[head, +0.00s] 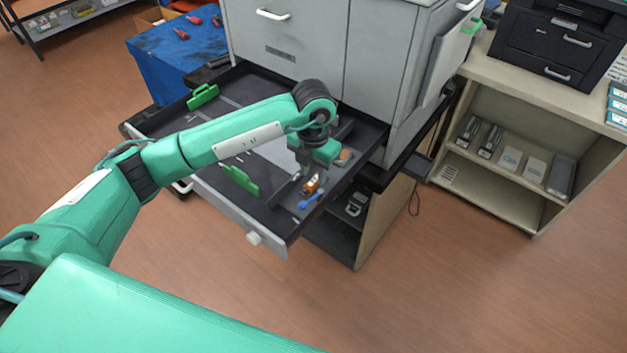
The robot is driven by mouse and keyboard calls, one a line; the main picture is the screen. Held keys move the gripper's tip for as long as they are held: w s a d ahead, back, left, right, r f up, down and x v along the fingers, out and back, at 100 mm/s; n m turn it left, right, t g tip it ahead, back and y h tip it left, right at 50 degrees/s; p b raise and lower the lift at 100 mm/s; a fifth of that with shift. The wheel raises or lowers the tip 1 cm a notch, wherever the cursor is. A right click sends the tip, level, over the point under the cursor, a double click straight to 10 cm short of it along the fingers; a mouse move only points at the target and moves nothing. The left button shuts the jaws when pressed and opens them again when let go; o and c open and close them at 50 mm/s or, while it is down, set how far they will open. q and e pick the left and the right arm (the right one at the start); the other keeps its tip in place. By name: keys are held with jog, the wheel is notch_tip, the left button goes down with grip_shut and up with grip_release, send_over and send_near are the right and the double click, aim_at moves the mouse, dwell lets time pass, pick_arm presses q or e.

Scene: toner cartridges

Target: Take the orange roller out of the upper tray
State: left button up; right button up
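The upper tray (218,200) is a dark, grey-fronted drawer pulled out of the large grey machine. The orange roller (311,185) is a small orange piece near the tray's front right corner, partly hidden by my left gripper. My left gripper (309,181) points down into the tray at the roller. Its fingertips are too small and covered to show whether they are apart or closed on it. A small blue part (309,202) lies just in front of the roller. My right gripper is out of view.
Green handles (241,181) stand in the tray, and a tan-orange piece (344,156) lies behind the gripper. The grey machine (300,45) rises behind the tray. A beige shelf (500,190) with a black printer (556,42) stands right. The floor in front is clear.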

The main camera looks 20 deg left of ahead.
aim_at(313, 183)
pick_arm(q)
jog(key=shift+f, duration=1.45)
jog(key=shift+c, duration=0.4)
jog(key=c, duration=0.7)
jog(key=shift+o, duration=0.2)
jog(key=shift+w+r, duration=0.1)
jog(key=shift+r, duration=0.05)
